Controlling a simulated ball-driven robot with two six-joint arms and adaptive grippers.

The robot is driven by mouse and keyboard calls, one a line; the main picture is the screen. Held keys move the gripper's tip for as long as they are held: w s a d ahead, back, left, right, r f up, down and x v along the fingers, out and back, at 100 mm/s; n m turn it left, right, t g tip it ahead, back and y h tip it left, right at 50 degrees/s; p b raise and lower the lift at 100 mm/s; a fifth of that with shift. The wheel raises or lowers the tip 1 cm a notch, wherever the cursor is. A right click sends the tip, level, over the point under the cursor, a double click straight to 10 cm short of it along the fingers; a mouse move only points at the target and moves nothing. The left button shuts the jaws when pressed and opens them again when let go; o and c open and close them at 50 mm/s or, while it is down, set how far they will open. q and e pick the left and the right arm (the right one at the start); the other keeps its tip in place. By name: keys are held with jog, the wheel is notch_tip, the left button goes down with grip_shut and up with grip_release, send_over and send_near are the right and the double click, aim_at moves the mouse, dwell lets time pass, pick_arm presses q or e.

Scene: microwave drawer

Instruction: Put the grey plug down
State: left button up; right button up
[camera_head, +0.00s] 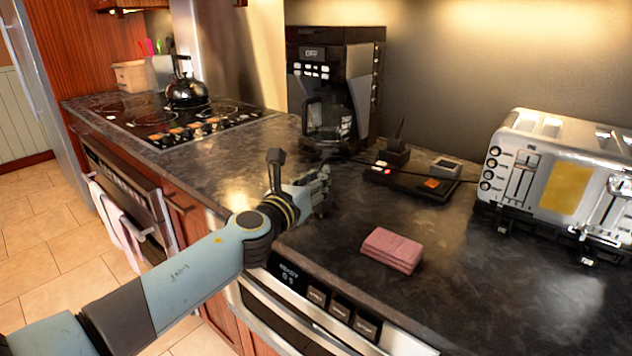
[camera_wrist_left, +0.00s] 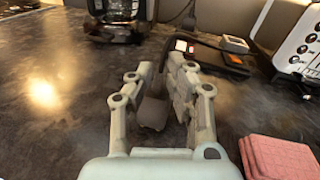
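My left gripper (camera_head: 322,184) is low over the counter, in front of the coffee maker and left of the power strip. In the left wrist view its fingers (camera_wrist_left: 160,72) are drawn in around a dark grey plug (camera_wrist_left: 153,113), and they look shut on it. A dark cord runs from between the fingers towards the power strip. In the head view the plug is hidden by the gripper. I cannot tell whether the plug touches the counter. My right gripper is not in view.
A black power strip (camera_head: 410,180) lies behind and right of my gripper. A pink folded sponge (camera_head: 391,250) lies nearer the front edge. The coffee maker (camera_head: 335,85) stands behind, the toaster (camera_head: 555,180) at right, a kettle (camera_head: 186,90) at left. The counter left of my gripper is clear.

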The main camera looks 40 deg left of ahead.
pick_arm(q)
jog(key=shift+o, duration=1.2)
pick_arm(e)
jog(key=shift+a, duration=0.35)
pick_arm(q)
jog(key=s+d, duration=0.1)
jog(key=s, duration=1.1)
jog(key=shift+d+r+b, duration=0.2)
jog(key=shift+d+b, duration=0.15)
jog(key=shift+b, duration=0.1)
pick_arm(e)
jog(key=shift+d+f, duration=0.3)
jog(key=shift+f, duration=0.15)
